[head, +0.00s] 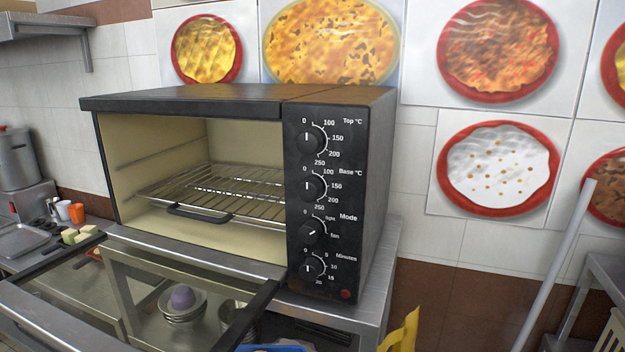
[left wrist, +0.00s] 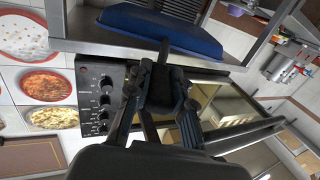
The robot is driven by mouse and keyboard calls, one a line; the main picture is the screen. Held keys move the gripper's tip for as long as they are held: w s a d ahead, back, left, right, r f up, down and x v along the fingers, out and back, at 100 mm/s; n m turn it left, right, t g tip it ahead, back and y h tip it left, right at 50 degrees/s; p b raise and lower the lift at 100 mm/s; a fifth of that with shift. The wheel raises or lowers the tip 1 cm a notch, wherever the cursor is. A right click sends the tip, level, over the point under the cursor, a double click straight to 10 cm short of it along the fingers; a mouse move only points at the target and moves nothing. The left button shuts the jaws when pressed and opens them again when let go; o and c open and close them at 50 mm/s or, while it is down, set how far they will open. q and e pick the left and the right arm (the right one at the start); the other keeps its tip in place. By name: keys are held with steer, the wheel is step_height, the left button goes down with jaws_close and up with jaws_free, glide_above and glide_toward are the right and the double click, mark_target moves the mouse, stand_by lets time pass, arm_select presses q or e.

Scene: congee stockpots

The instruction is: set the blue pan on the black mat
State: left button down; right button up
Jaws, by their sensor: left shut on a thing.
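The blue pan (left wrist: 205,40) is in the upper part of the left wrist view, with a dark handle (left wrist: 164,52) running from it down to my left gripper. My left gripper (left wrist: 163,88) is shut on that handle. The pan lies close to a steel counter or shelf edge in that view; I cannot tell whether they touch. In the head view a blue edge (head: 272,348) shows at the bottom, below the oven door, and most of it is cut off. Neither gripper shows in the head view. I cannot make out a black mat in either view.
A toaster oven (head: 342,190) stands on a steel table (head: 375,285), its glass door (head: 120,300) folded down and a wire rack (head: 225,190) inside. A yellow object (head: 402,332) and a pale pole (head: 555,265) stand at right.

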arm_select(q)
steer(key=a, duration=0.8)
steer(key=shift+s+a+r, duration=0.15)
steer(key=shift+a+r, duration=0.2)
